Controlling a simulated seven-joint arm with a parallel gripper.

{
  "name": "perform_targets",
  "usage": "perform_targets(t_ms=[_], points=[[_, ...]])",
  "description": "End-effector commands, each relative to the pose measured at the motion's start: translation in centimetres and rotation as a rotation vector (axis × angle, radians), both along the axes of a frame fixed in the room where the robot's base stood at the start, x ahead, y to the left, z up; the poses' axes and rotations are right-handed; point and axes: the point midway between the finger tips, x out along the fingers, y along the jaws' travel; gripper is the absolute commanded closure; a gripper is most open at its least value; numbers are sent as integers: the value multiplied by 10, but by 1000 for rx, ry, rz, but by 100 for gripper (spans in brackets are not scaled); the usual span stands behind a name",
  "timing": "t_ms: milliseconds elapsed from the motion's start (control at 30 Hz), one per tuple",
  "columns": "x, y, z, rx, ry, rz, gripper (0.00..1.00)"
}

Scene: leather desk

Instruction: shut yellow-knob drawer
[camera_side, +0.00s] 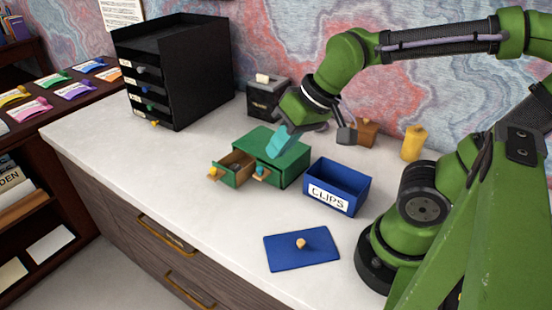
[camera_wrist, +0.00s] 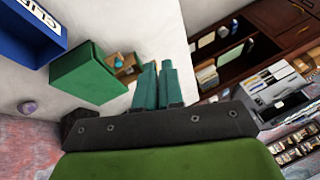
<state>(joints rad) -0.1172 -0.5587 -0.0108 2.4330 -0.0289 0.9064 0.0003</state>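A small green drawer box (camera_side: 285,148) stands on the white desk top. Its left drawer (camera_side: 236,167) is pulled open, with a yellow-orange knob (camera_side: 213,172) on its front and something dark inside. The drawer beside it, with a teal knob (camera_side: 261,171), looks shut. My gripper (camera_side: 274,150) is over the box's top near the drawers, its teal fingers pointing down; contact cannot be told. In the wrist view its fingers (camera_wrist: 157,66) are close together and empty. The green box (camera_wrist: 85,75) and open drawer (camera_wrist: 127,66) lie to their left there.
A blue CLIPS box (camera_side: 337,187) stands right of the green box, with a blue lid (camera_side: 301,249) in front. A black drawer tower (camera_side: 205,75) stands at back left; its bottom knob is also yellow. The desk left of the open drawer is clear.

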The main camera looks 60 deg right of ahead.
Motion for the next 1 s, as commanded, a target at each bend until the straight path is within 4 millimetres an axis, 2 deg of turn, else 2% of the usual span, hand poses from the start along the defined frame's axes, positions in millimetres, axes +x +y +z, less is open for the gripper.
perform_targets(t_ms=[133,367,533,700,800,900,1000], points=[[37,23,-14,-87,140,93,100],[97,58,-47,-285,311,127,100],[142,87,-79,-477,373,73,100],[183,112,-104,-663,341,-59,100],[204,117,-103,-728,284,-179,100],[218,113,-81,-733,218,-313,100],[216,107,-81,-731,217,-376,100]])
